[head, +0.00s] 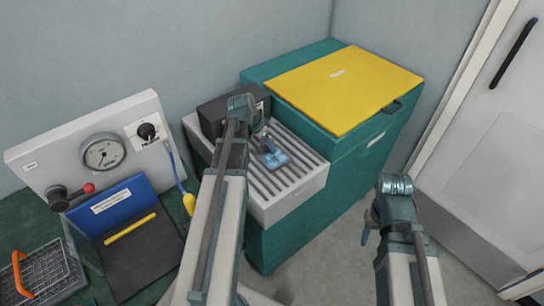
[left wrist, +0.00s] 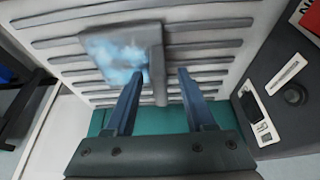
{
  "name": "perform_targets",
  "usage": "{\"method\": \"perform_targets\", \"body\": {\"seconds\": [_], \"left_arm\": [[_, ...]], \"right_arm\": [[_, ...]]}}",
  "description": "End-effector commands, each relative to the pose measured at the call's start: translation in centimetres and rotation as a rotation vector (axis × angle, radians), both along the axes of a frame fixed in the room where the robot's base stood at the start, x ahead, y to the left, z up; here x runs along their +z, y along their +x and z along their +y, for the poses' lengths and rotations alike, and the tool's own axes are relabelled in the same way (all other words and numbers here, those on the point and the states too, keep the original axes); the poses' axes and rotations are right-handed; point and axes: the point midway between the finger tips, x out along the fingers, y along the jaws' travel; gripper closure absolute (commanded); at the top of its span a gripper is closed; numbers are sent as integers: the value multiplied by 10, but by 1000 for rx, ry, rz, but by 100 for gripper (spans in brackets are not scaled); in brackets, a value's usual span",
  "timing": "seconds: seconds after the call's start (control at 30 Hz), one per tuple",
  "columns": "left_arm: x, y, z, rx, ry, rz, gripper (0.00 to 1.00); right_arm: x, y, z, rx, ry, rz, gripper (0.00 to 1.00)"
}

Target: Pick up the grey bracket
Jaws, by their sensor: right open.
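The grey bracket (head: 274,158) lies on the slatted top of the teal cabinet. In the left wrist view the bracket (left wrist: 112,50) shows a flat, shiny plate with a narrow upright flange along its right side. My left gripper (head: 264,142) is over the bracket. In the left wrist view the left gripper (left wrist: 162,74) is open, its two fingertips on either side of the flange, with a gap at the right finger. I cannot tell whether the left finger touches the bracket. My right gripper (head: 367,232) is open and away from the cabinet, over the floor at right.
A yellow lid (head: 345,85) covers the higher part of the cabinet behind the slatted surface (head: 300,182). A dark box (head: 215,112) stands at the slats' back left. A gauge panel (head: 105,150), a blue-lidded box and a wire basket (head: 40,275) stand at left.

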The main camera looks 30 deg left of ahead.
Motion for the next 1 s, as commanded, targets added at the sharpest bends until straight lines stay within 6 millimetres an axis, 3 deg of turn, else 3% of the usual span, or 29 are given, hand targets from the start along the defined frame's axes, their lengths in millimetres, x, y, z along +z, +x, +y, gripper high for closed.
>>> {"method": "perform_targets", "body": {"seconds": [0.03, 0.3, 1.0], "left_arm": [[0, 0, 0, 0, 0, 0, 54], [0, 0, 0, 0, 0, 0, 100], [0, 0, 0, 0, 0, 0, 100]], "right_arm": [[0, 0, 0, 0, 0, 0, 50], [0, 0, 0, 0, 0, 0, 50], [0, 0, 0, 0, 0, 0, 50]]}}
